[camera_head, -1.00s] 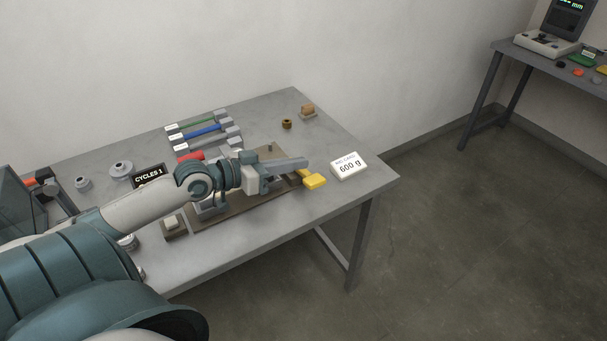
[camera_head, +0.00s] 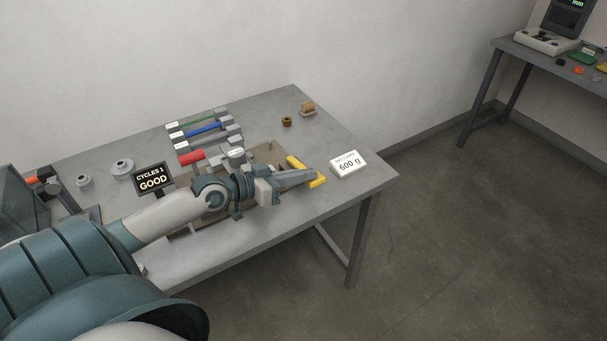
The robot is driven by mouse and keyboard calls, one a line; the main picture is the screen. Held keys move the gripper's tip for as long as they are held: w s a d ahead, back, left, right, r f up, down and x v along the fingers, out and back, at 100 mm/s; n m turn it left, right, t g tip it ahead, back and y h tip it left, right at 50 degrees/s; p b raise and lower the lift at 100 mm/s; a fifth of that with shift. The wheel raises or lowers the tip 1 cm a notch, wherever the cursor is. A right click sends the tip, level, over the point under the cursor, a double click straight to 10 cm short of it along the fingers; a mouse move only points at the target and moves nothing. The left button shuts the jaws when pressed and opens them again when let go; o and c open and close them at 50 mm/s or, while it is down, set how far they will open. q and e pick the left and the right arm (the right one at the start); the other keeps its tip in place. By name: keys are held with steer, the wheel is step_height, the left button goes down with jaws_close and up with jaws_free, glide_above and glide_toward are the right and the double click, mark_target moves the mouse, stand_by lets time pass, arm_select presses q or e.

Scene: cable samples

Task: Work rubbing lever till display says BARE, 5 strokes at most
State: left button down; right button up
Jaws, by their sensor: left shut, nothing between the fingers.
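The display (camera_head: 152,179) on the table reads "CYCLES 1" and "GOOD". The yellow lever handle (camera_head: 294,162) lies at the right end of the rubbing rig, whose brown base plate (camera_head: 269,151) is partly hidden by my left arm. My left gripper (camera_head: 313,173) is shut and empty, its fingertips beside or against the yellow handle; I cannot tell whether they touch. Much of the rig's middle is hidden behind my wrist. My right gripper is not in view.
Cable samples in green (camera_head: 200,120), blue (camera_head: 204,129) and red (camera_head: 191,158) lie behind the rig. Round grey weights (camera_head: 122,167) stand at the left. A second table (camera_head: 540,50) is at far right.

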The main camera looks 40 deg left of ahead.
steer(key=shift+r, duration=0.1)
